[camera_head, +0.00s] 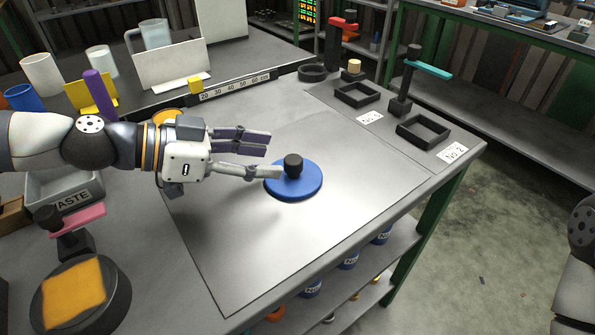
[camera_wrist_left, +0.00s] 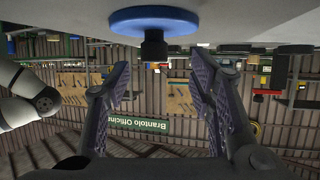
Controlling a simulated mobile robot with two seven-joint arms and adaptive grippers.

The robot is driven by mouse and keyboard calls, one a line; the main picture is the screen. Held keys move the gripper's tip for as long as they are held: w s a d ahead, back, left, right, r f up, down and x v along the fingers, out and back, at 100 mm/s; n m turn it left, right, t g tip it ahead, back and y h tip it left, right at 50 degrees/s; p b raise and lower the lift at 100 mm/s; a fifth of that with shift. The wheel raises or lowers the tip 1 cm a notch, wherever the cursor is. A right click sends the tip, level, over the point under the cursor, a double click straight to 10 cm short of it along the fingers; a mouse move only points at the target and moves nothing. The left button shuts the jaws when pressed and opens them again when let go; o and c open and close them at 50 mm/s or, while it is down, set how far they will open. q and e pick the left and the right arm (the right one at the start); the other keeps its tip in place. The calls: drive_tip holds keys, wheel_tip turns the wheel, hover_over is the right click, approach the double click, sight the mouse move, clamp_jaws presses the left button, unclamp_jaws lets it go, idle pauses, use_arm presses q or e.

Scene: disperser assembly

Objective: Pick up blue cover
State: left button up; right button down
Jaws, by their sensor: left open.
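The blue cover (camera_head: 305,183) is a flat blue disc with a black knob (camera_head: 293,165) on top. It lies on the grey table near the middle of the head view. My left gripper (camera_head: 275,156) is open and level just left of the cover, its fingers pointing at the knob. One finger overlaps the disc's left edge in the picture; contact cannot be told. In the left wrist view, upside down, the cover (camera_wrist_left: 154,20) and its knob (camera_wrist_left: 153,47) show ahead of the open, empty fingers (camera_wrist_left: 161,80). The right gripper is not seen.
Black square frames (camera_head: 423,131) stand at the table's right, beside a stand with a teal arm (camera_head: 428,69). A waste bin (camera_head: 65,190) and a round black dish with an orange pad (camera_head: 73,292) are at left. The table in front of the cover is clear.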

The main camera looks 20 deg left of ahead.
sight(292, 159)
use_arm(q)
drive_tip(key=shift+w+d+f, duration=0.25)
drive_tip(key=shift+d+f, duration=0.15)
drive_tip(key=b+x, duration=0.1)
drive_tip(key=x, duration=0.1)
drive_tip(key=b+x, duration=0.1)
drive_tip(key=x, duration=0.1)
drive_tip(key=shift+s+d, duration=0.2)
drive_tip(key=shift+d, duration=0.1)
drive_tip(key=shift+w+d, duration=0.25)
drive_tip(key=shift+r, duration=0.25)
clamp_jaws()
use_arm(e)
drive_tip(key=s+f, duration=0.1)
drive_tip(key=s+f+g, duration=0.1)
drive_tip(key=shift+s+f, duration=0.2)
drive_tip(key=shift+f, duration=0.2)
